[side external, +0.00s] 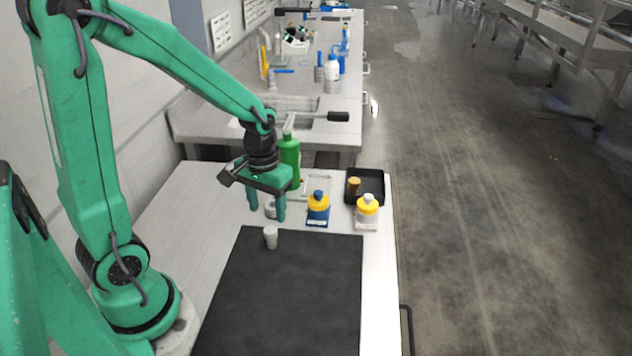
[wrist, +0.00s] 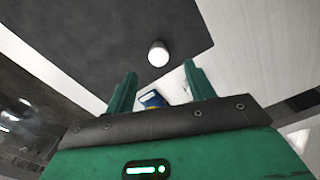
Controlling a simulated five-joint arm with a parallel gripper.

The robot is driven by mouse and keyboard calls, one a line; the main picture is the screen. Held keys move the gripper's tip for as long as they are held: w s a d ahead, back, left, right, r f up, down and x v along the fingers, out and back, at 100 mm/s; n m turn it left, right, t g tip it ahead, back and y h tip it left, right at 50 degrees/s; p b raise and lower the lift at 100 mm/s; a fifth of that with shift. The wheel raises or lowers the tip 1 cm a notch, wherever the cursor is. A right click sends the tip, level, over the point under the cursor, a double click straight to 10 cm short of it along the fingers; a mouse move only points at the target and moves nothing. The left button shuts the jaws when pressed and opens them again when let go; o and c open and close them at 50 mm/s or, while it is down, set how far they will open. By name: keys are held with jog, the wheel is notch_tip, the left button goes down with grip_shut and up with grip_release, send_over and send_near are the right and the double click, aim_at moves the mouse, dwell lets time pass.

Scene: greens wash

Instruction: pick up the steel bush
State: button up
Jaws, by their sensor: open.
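A small pale-grey cylinder, which looks like the steel bush (side external: 270,237), stands upright near the far edge of the black mat. In the wrist view the bush (wrist: 158,54) shows as a light round top just beyond the fingertips. My gripper (side external: 267,213) is open above the bench, higher than the bush and a little beyond it; it touches nothing that I can see. In the wrist view my gripper (wrist: 160,70) has its two green fingers apart. Another small grey piece (side external: 270,209) shows between the fingers in the side view, partly hidden.
A blue bottle with a yellow collar (side external: 318,209) and a white one (side external: 366,211) stand right of my gripper. A green bottle (side external: 290,162) stands behind it. A black tray (side external: 379,187) holds an orange-brown piece (side external: 354,186). The black mat (side external: 285,300) is otherwise clear.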

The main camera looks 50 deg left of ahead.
aim_at(270, 229)
jog(key=shift+f, duration=0.1)
jog(key=shift+f, duration=1.2)
jog(key=shift+f, duration=0.15)
jog(key=shift+d+f, duration=0.1)
jog(key=shift+f, duration=2.35)
jog(key=c, duration=1.1)
jog(key=shift+o, duration=0.2)
jog(key=shift+r, duration=0.15)
